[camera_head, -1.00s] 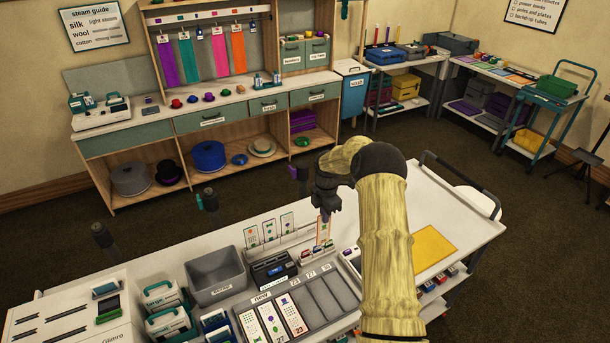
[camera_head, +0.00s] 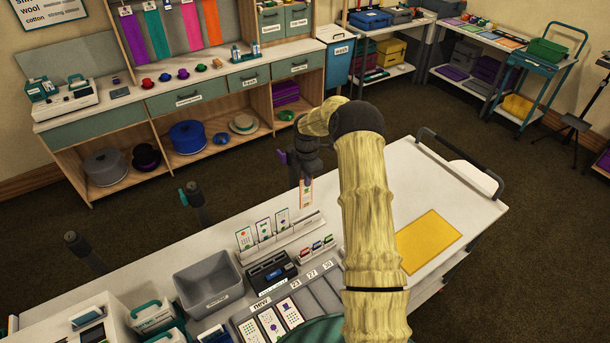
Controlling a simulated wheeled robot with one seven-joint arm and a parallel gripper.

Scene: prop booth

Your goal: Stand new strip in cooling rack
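My gripper (camera_head: 303,175) points down over the white bench, at the right end of the cooling rack. It appears shut on an orange-edged strip (camera_head: 306,194), which hangs upright below it. The cooling rack (camera_head: 290,239) is a long pale rail with three printed strips (camera_head: 265,229) standing in its left and middle part. The held strip's lower end is close to the rack's free right end; I cannot tell whether it is in a slot or just above or behind it. The tray marked "new" (camera_head: 318,290) holds several strips at its left, with bare grooves at its right.
A grey bin (camera_head: 208,283) and a black device (camera_head: 271,272) stand left of and in front of the rack. Small coloured clips (camera_head: 317,246) sit just in front of it. A yellow mat (camera_head: 432,242) lies at right. My arm hides part of the bench.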

